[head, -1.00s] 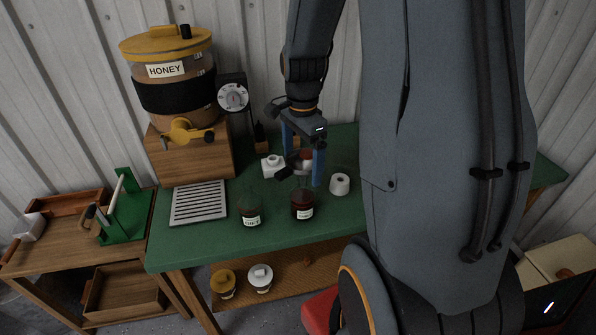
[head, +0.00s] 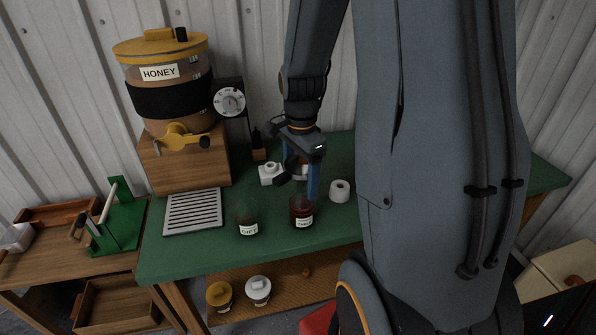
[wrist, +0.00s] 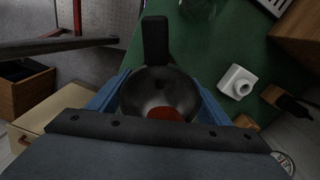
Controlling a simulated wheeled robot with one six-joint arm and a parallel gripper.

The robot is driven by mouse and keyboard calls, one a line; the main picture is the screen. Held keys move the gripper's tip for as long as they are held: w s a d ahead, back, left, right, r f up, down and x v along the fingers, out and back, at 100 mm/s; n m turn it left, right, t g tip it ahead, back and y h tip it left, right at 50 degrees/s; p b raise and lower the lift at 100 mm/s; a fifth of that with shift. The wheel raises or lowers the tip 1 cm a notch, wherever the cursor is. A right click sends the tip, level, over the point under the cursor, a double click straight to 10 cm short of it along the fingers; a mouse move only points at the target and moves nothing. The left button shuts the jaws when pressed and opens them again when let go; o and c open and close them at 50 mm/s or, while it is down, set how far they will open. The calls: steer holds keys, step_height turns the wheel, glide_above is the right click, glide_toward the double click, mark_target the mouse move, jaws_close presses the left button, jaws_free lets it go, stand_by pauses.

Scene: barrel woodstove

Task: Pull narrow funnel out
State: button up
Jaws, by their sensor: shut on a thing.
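My gripper (head: 299,178) is over the green table, just behind the right-hand jar with dark red contents (head: 302,213). In the wrist view my blue fingers (wrist: 160,100) are shut on the sides of a dark, shiny round funnel (wrist: 152,86). A dark handle (wrist: 155,40) sticks out from the funnel towards the top of that view. A red patch (wrist: 165,114) shows within the funnel's bowl. The fingers hide most of the funnel in the head view, and I cannot tell whether its spout is inside anything.
A second labelled jar (head: 248,221) stands to the left. A white block with a spout (head: 270,173) and a white ring (head: 340,190) stand close to my gripper. A honey tank (head: 168,80) on a wooden box and a metal grate (head: 193,211) fill the left side.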

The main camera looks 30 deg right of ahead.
mark_target(301, 164)
steer(key=shift+r+p, duration=1.1)
steer(key=shift+r, duration=0.05)
stand_by(0.9)
steer(key=shift+r+p, duration=1.35)
steer(key=shift+r, duration=0.05)
steer(key=shift+r+p, duration=1.4)
steer(key=shift+r, duration=0.1)
